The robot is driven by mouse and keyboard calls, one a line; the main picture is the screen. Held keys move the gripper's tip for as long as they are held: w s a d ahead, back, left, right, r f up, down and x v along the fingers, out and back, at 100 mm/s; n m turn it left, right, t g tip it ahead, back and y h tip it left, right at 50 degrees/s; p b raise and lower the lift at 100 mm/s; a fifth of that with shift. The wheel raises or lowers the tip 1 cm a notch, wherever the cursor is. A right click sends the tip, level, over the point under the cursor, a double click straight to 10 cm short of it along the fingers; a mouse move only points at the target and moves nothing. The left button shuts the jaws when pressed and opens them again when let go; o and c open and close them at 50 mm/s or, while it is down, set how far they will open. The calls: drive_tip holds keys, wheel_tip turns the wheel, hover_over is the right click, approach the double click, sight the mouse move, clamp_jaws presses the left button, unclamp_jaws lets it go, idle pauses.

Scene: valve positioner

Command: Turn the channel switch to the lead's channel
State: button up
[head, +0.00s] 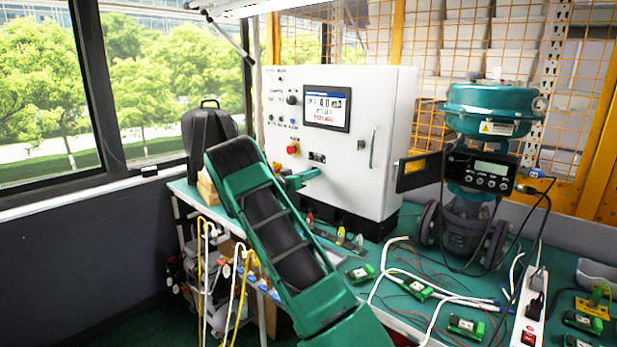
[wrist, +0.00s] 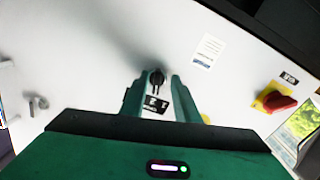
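A white control cabinet (head: 350,190) stands on the green bench. In the wrist view, a small black rotary switch (wrist: 156,78) sits on its white face, above a black label (wrist: 155,103) with white marks too small to read. My gripper (wrist: 157,84) is open, with one finger on each side of the switch and a visible gap to it. In the head view, my gripper (head: 306,178) is at the lower front of the cabinet, and I cannot make out the switch there.
A red knob on a yellow plate (wrist: 277,102) is right of my gripper in the wrist view. The cabinet has a lit screen (head: 327,108). A teal valve actuator (head: 488,108) stands at right. White cables and green circuit boards (head: 466,326) cover the bench front.

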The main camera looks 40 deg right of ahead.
drive_tip(key=a, duration=1)
drive_tip(key=shift+s+a, duration=0.4)
